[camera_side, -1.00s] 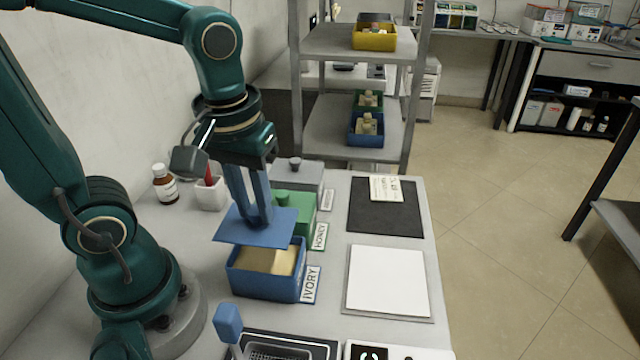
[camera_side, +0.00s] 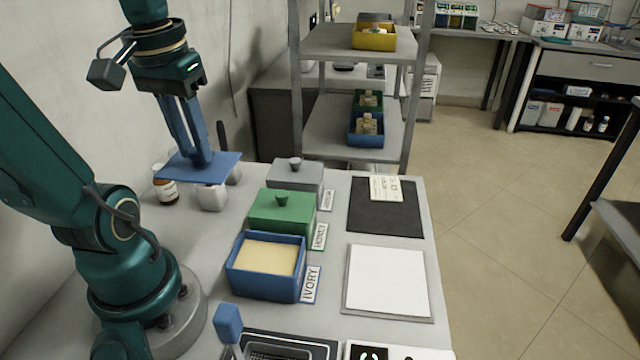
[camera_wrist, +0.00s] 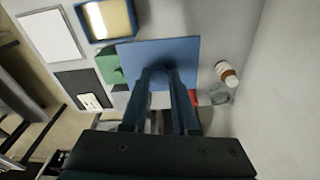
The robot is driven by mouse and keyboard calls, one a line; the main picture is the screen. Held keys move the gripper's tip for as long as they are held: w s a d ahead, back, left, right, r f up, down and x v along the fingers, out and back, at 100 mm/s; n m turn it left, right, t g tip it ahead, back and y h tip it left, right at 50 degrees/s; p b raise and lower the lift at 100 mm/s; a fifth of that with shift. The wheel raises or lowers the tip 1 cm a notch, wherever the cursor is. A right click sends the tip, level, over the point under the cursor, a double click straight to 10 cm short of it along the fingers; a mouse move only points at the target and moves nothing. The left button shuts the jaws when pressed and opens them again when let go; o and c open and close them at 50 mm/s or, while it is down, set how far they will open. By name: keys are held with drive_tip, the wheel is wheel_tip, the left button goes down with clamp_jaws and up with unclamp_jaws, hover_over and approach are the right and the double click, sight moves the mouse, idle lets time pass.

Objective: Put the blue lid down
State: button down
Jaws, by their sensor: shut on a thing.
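The blue lid (camera_side: 188,167) is a flat square plate held level in the air by my gripper (camera_side: 194,160). My gripper is shut on the lid's knob, which the fingers mostly hide. In the wrist view the lid (camera_wrist: 178,52) shows beyond my two fingers (camera_wrist: 165,82). The blue box labelled IVORY (camera_side: 265,283) stands open on the bench with pale cream contents. It lies to the right of and nearer the camera than the lid. In the side view the lid overlaps the small bottle and a white cup behind it.
A green lidded box (camera_side: 282,217) labelled HONEY and a grey lidded box (camera_side: 297,174) stand behind the blue box. A brown bottle (camera_side: 166,190) and a white cup (camera_side: 212,196) stand at the back left. A white pad (camera_side: 388,281) and dark mat (camera_side: 385,207) lie right.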

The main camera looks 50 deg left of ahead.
drive_tip(key=shift+a+r, duration=0.1)
drive_tip(key=w+a+r+m+h, duration=0.1)
drive_tip(key=w+a+r+m, duration=0.1)
drive_tip(key=w+m, duration=0.35)
drive_tip(key=w+a+r+m, duration=0.1)
drive_tip(key=w+a+m, duration=0.15)
drive_tip(key=w, duration=0.55)
drive_tip(key=w+d+f+m, duration=0.2)
drive_tip(key=w+f+m, duration=0.15)
drive_tip(key=w, duration=0.35)
drive_tip(key=shift+m+h, duration=0.3)
drive_tip(key=shift+m, duration=0.65)
drive_tip(key=w+d+f, duration=0.2)
drive_tip(key=d+f, duration=0.2)
drive_tip(key=w+d+f, duration=0.3)
drive_tip(key=d+f, duration=0.1)
drive_tip(key=d, duration=0.1)
drive_tip(key=w+d+f, duration=0.3)
drive_tip(key=d+f, duration=0.1)
drive_tip(key=d, duration=0.1)
drive_tip(key=shift+d, duration=0.25)
drive_tip(key=shift+f, duration=2.05)
